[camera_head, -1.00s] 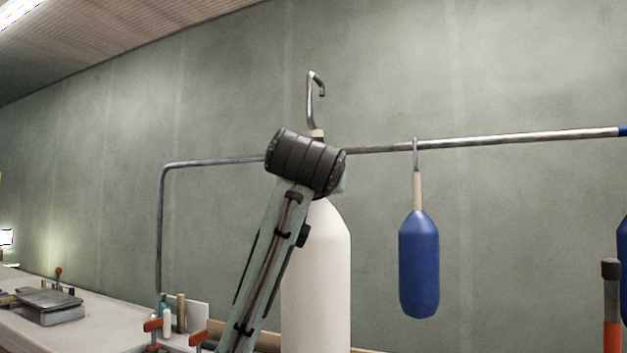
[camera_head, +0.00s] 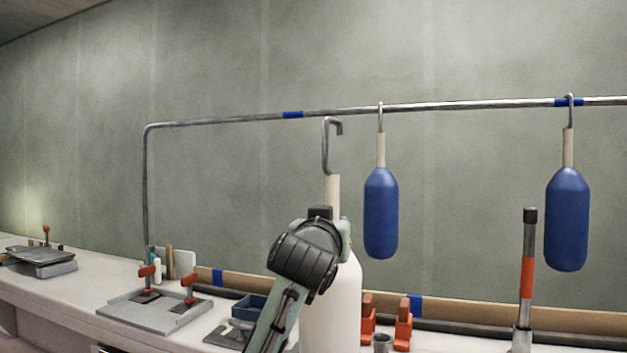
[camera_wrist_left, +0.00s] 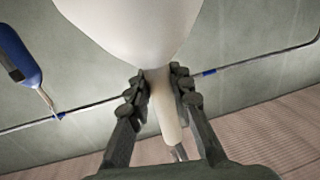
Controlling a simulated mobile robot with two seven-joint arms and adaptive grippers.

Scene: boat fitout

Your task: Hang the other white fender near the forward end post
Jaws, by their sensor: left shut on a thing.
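A large white fender (camera_head: 332,305) with a pale neck and a metal hook (camera_head: 326,145) on top hangs upright from my left gripper (camera_head: 318,232). The gripper is shut on the fender's neck, which also shows between the fingers in the left wrist view (camera_wrist_left: 160,95). The hook's top is just below the metal rail (camera_head: 230,119) in the head view and appears apart from it. The rail bends down at its left end into the end post (camera_head: 145,195). A blue tape mark (camera_head: 292,115) is on the rail, left of the hook. My right gripper is not in view.
A blue fender (camera_head: 381,212) hangs from the rail just right of the white one. Another blue fender (camera_head: 567,218) hangs further right by a second blue mark. Clamps (camera_head: 188,287) and a blue bin (camera_head: 249,307) are on the bench below. The rail left of the hook is bare.

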